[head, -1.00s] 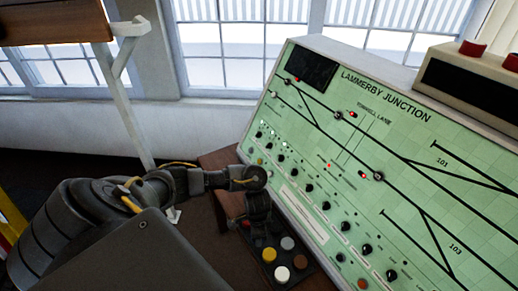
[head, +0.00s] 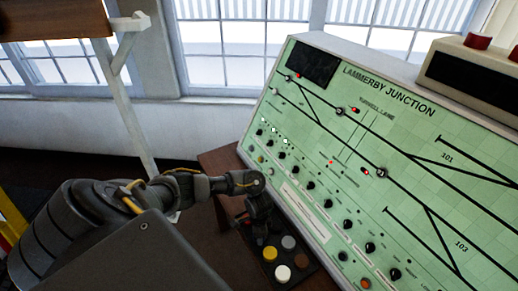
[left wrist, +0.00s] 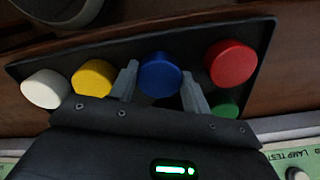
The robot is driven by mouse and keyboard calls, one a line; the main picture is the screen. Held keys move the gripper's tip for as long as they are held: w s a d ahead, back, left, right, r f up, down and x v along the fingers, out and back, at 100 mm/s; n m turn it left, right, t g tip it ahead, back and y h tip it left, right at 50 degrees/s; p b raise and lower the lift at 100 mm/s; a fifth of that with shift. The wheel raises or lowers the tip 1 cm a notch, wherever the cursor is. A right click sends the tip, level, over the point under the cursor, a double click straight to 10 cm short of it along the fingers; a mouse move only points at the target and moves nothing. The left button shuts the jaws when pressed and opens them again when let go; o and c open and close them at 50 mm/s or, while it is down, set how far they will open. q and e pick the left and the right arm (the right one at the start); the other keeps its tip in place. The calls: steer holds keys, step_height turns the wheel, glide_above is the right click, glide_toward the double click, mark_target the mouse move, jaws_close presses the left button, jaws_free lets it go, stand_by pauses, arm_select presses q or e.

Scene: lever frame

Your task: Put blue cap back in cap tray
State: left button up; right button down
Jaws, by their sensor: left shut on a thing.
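The blue cap (left wrist: 160,76) shows in the left wrist view between the two fingers of my left gripper (left wrist: 161,92), which is shut on it. The dark cap tray (left wrist: 110,45) lies beneath, and the blue cap is over it, between the yellow cap (left wrist: 93,78) and the red cap (left wrist: 231,64). I cannot tell whether the blue cap touches the tray. In the head view my left gripper (head: 260,236) points down at the tray (head: 305,268) and hides the blue cap. My right gripper is not in view.
A white cap (left wrist: 46,89) and a partly hidden green cap (left wrist: 224,109) are also in the tray. A grey cap (head: 288,242) shows in the head view. The green sloping panel (head: 400,170) with knobs stands close to the right of the gripper. The brown table (head: 220,165) is beneath.

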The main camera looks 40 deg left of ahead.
arm_select(q)
steer(key=shift+f, duration=0.1)
steer(key=o, duration=0.8)
steer(key=shift+o, duration=0.2)
steer(key=shift+r, duration=0.5)
step_height(320, 180, up, 11)
steer(key=p, duration=0.4)
steer(key=shift+r, duration=0.15)
